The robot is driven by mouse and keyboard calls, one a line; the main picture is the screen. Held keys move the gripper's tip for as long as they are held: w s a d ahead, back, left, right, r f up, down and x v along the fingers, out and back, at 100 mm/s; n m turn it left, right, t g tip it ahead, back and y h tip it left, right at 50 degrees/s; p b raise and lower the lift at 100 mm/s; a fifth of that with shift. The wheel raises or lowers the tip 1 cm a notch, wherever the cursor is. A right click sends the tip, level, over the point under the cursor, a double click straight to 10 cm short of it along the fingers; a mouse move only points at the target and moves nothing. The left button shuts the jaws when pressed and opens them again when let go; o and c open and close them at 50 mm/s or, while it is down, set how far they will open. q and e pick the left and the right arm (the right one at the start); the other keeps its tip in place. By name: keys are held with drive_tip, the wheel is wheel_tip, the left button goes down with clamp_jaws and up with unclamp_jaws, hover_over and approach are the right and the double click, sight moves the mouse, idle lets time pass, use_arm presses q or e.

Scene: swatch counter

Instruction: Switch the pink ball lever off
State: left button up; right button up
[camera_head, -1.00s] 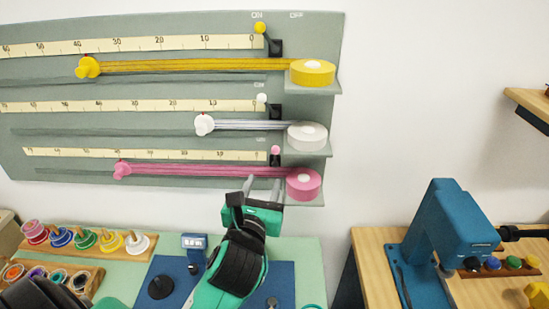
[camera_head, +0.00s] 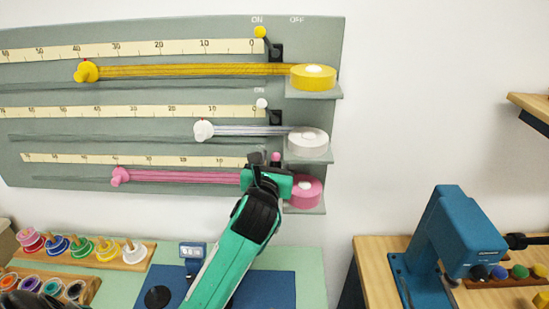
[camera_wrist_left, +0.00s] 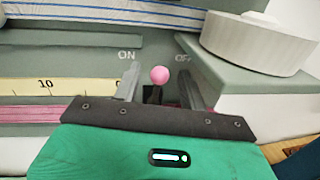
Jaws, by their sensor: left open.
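The pink ball lever (camera_wrist_left: 159,75) stands between the two spread fingers of my left gripper (camera_wrist_left: 158,88) in the left wrist view. Its ball is near the middle, with "ON" printed to its left and a partly covered "OFF" to its right. In the head view the pink ball (camera_head: 276,156) shows just above my left gripper (camera_head: 265,160), which is open at the lowest row of the board. The lever's base is mostly hidden by the gripper. My right gripper is not identifiable in these views.
The pink tape roll (camera_head: 306,191) sits right beside my left gripper. White (camera_head: 308,142) and yellow (camera_head: 314,78) rolls are above, with their own white (camera_head: 262,104) and yellow (camera_head: 260,32) ball levers. A blue machine (camera_head: 455,235) stands at the right.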

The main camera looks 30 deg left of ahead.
drive_tip(key=shift+d, duration=0.25)
